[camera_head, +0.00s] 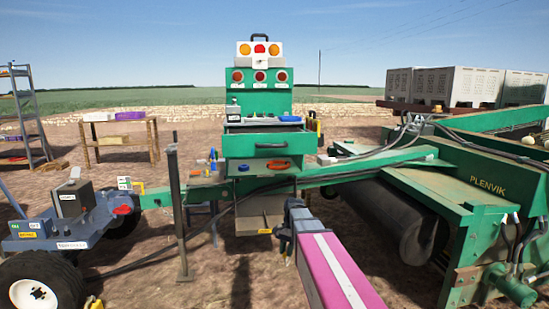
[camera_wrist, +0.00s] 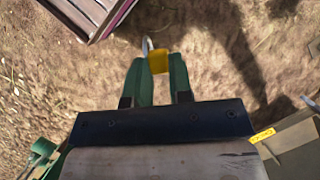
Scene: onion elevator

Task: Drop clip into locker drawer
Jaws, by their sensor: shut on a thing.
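My gripper (camera_wrist: 159,72) is shut on a small yellow clip (camera_wrist: 158,62) with a thin grey metal loop, held between the tips of two green fingers. In the head view my gripper (camera_head: 286,250) hangs low over the dirt, in front of and below the green locker (camera_head: 258,100). The clip is only a tiny yellow spot there. The locker drawer (camera_head: 264,146) has a green front and looks pulled out toward me, above and slightly left of my gripper. Its inside is mostly hidden by its front.
An orange-handled tool (camera_head: 278,164) lies on the shelf below the drawer. Green machine beams and a dark roller (camera_head: 385,215) fill the right. A dark post (camera_head: 178,210) and a wheeled cart (camera_head: 60,225) stand left. Bare dirt lies under my gripper.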

